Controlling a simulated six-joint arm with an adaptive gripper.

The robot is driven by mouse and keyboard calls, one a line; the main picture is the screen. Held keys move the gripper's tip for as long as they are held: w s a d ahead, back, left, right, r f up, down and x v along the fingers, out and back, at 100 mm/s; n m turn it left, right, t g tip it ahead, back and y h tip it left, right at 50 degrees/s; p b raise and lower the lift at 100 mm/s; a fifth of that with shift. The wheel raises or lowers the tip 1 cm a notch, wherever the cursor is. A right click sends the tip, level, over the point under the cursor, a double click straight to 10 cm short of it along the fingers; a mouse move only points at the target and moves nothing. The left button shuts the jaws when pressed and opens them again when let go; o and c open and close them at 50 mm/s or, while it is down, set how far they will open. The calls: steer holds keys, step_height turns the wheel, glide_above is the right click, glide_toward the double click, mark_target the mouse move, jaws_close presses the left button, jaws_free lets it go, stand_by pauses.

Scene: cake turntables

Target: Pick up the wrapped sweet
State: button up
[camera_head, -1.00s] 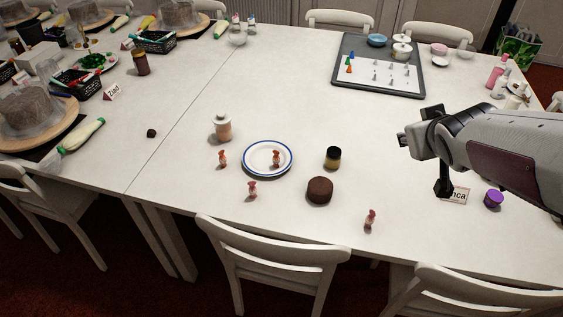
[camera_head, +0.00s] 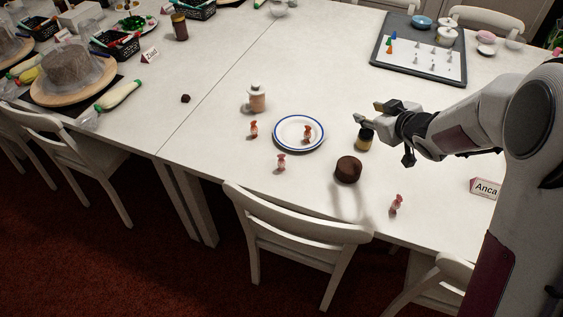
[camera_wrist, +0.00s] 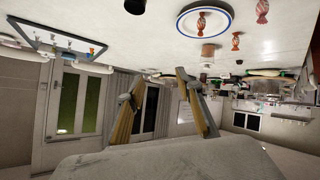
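Several red-and-white wrapped sweets are in the head view. One sweet (camera_head: 307,134) lies on the blue-rimmed white plate (camera_head: 299,148). Two sweets (camera_head: 253,129) (camera_head: 281,163) are left of the plate, and another sweet (camera_head: 397,204) is near the table's front edge at right. In the wrist view, the picture is upside down, with the plate (camera_wrist: 183,24), its sweet (camera_wrist: 200,22) and two more sweets (camera_wrist: 236,41) (camera_wrist: 262,11) at the top. My gripper (camera_head: 367,111) is open and empty, above the table to the right of the plate. Its fingers (camera_wrist: 158,85) are spread apart.
A dark jar with a yellowish band (camera_head: 363,139) stands just below my gripper in the picture. A brown round cake (camera_head: 347,170) and a pinkish jar with a pale lid (camera_head: 257,99) stand near the plate. A game board (camera_head: 420,50) lies at the back; chairs (camera_head: 290,235) line the front.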

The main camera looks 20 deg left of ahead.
steer(key=s+a+f+n+g+y, duration=0.3)
steer(key=a+f+y, duration=0.1)
steer(key=a+f, duration=0.55)
steer(key=n+g+y, duration=0.2)
steer(key=g+y, duration=0.1)
steer(key=g, duration=0.1)
glide_toward(281, 161)
steer(key=x, duration=0.3)
steer(key=shift+w, duration=0.1)
steer(key=shift+w+a+f+m, duration=0.15)
steer(key=shift+a+f, duration=0.05)
steer(key=shift+a, duration=0.35)
steer(key=shift+w+a+f+m, duration=0.15)
steer(key=shift+a+f, duration=0.1)
steer(key=shift+a, duration=0.3)
steer(key=shift+h, duration=0.3)
steer(key=shift+x, duration=2.6)
steer(key=shift+w+d+f, duration=0.1)
steer(key=shift+w+f, duration=0.05)
steer(key=shift+f, duration=0.05)
